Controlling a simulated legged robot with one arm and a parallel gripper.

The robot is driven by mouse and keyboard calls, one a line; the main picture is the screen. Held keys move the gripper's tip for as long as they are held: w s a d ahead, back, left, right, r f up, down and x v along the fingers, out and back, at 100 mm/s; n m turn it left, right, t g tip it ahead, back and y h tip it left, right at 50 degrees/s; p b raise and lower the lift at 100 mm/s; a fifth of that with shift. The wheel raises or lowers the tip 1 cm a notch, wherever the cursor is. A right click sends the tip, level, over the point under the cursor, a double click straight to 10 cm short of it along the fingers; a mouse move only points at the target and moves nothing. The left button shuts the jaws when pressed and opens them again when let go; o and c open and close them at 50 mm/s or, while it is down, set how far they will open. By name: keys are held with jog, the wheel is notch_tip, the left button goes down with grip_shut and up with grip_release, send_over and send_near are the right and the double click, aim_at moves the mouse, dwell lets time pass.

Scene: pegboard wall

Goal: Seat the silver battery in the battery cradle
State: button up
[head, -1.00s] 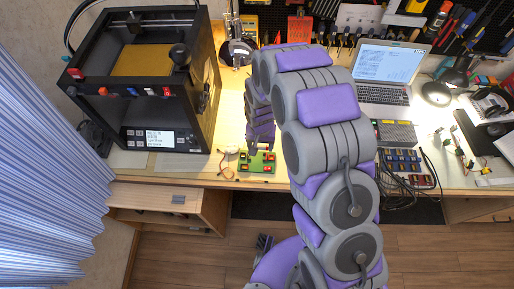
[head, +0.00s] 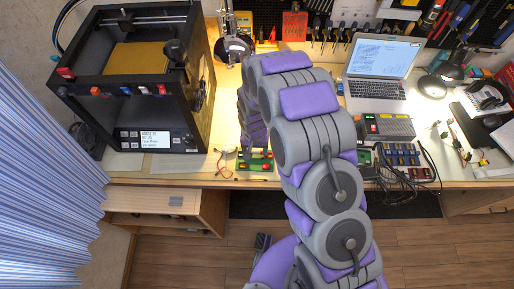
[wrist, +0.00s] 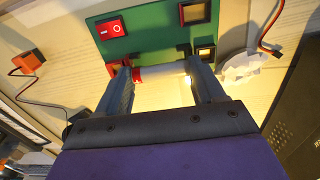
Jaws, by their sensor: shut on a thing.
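The green board (wrist: 150,32) with a red rocker switch (wrist: 113,28) lies ahead of my gripper in the wrist view. It also shows on the bench in the head view (head: 262,166), partly behind my arm. My gripper (wrist: 160,76) is shut on the silver battery (wrist: 163,70), a pale cylinder lying crosswise between the fingertips with red at its left end. The battery is at the board's near edge, between a red-and-black holder end at left and a black-framed one (wrist: 205,52) at right, which look like the battery cradle. I cannot tell whether it touches them.
A black 3D printer (head: 140,80) stands left of the board. A laptop (head: 378,75) and a grey box with a red light (head: 388,128) stand to the right. Thin wires with connectors (wrist: 30,62) lie beside the board.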

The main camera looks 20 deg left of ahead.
aim_at(258, 152)
jog(key=shift+a, duration=0.45)
jog(key=shift+d+r, duration=0.1)
jog(key=shift+d, duration=0.9)
jog(key=shift+s+a, duration=0.1)
jog(key=shift+a, duration=0.25)
jog(key=shift+d, duration=0.1)
jog(key=shift+d+p, duration=0.3)
jog(key=shift+p, duration=0.1)
jog(key=o, duration=1.1)
jog(key=shift+a, duration=0.1)
jog(key=shift+r+p, duration=0.7)
jog(key=shift+r, duration=1.65)
